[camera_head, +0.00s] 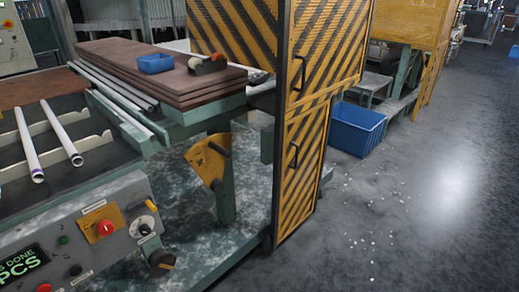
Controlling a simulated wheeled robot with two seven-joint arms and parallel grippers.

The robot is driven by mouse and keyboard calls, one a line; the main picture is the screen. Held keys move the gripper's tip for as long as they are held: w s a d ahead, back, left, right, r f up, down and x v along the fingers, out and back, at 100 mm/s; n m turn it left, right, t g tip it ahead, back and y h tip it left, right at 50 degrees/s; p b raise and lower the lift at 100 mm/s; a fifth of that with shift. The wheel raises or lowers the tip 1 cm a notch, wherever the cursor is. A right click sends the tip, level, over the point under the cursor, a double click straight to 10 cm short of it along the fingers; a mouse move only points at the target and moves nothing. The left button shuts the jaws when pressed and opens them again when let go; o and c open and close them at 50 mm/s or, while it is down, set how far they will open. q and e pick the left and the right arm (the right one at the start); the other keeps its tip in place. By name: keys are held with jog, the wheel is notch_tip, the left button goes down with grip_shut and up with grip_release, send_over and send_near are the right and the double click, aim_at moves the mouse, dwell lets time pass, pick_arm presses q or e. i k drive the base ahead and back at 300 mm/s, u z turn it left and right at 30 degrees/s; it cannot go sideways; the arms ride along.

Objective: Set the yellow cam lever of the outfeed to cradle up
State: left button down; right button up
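A yellow fan-shaped plate (207,164), which looks like the cam lever, sits below the outfeed table near the middle of the head view. A dark rod or handle (219,149) sticks out at its upper right. The plate is on or beside a green-grey post (226,195); I cannot tell exactly how it is fixed or which setting it is in. Any label on it is too small to read. Neither of my grippers is in view.
A control panel (70,235) with knobs and buttons stands at the lower left. A striped yellow guard door (303,160) stands right of the lever. A blue bin (356,128) and open floor lie beyond.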

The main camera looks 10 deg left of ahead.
aim_at(209, 157)
jog(key=z, duration=0.05)
jog(key=i, duration=0.7)
jog(key=u, duration=1.1)
jog(key=i, duration=0.5)
jog(key=u, duration=0.05)
